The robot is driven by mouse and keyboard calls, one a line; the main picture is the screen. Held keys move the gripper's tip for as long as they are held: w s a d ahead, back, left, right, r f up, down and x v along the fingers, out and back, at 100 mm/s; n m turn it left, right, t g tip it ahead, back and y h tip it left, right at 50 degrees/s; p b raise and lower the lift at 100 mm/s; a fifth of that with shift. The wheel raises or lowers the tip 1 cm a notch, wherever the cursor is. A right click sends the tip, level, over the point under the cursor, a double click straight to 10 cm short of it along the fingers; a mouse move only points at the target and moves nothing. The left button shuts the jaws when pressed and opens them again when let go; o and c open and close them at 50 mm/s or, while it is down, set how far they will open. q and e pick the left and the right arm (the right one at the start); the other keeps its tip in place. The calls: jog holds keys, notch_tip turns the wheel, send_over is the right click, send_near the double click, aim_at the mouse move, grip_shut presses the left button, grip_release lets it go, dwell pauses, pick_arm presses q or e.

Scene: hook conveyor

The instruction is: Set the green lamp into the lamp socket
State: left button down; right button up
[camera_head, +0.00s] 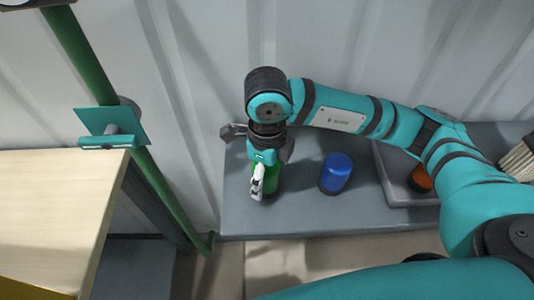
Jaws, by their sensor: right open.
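The green lamp (272,181) stands on the grey bench top, partly hidden behind my right gripper. My right gripper (259,178) points down over the lamp with its jaws open. A pale finger is in front of the lamp; I cannot tell whether it touches it. My left gripper is not in view. I cannot make out a lamp socket in this view.
A blue lamp (336,172) stands right of the green one. Farther right, an orange object (420,178) is in a grey tray (394,186), partly behind my right arm. A green pole (166,196) and a wooden table (55,205) are at left.

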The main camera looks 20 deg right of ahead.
notch_tip(320, 180, up, 10)
jog(key=shift+w+b, duration=0.1)
jog(key=shift+b, duration=0.75)
jog(key=shift+r, duration=0.75)
jog(key=shift+r, duration=0.1)
